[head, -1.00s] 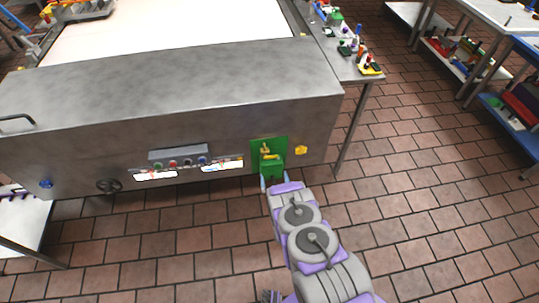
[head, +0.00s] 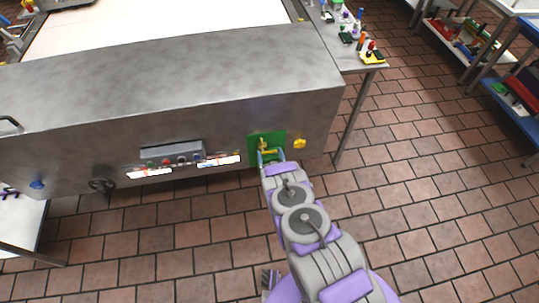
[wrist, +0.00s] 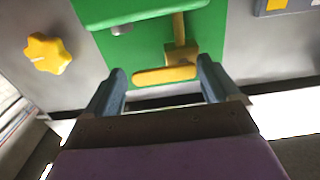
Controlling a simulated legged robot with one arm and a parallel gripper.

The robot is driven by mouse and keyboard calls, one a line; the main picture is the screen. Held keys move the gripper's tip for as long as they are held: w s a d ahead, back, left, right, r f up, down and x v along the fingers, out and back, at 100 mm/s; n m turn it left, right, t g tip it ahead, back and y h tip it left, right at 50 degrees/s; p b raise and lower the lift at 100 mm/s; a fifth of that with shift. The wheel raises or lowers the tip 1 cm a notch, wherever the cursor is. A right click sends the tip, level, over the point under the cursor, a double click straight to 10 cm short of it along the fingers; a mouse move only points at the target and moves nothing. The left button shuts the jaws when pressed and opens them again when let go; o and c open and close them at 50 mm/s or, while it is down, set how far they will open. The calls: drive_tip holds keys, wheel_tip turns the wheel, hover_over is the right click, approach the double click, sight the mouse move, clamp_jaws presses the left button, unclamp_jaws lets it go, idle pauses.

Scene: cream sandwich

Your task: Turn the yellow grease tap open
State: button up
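The yellow tap (head: 266,152) is on a green panel (head: 278,136) at the right end of the machine's front. In the wrist view its yellow handle (wrist: 165,75) lies crosswise between my fingertips, joined to a yellow block and stem on the green panel (wrist: 209,25). My gripper (head: 271,156) is open at the panel's lower part. In the wrist view my gripper (wrist: 163,83) has one blue-grey finger at each side of the handle, with gaps visible. I cannot tell whether either finger touches the tap.
A yellow star-shaped knob (head: 299,143) sits beside the panel and also shows in the wrist view (wrist: 47,53). A button box (head: 172,152) and handwheel (head: 102,185) are on the machine front. A side table (head: 358,58) holds small items.

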drive_tip(key=shift+d, duration=0.1)
drive_tip(key=shift+c, duration=0.8)
drive_tip(key=shift+a, duration=0.35)
drive_tip(key=c, duration=0.6)
drive_tip(key=shift+c, duration=0.2)
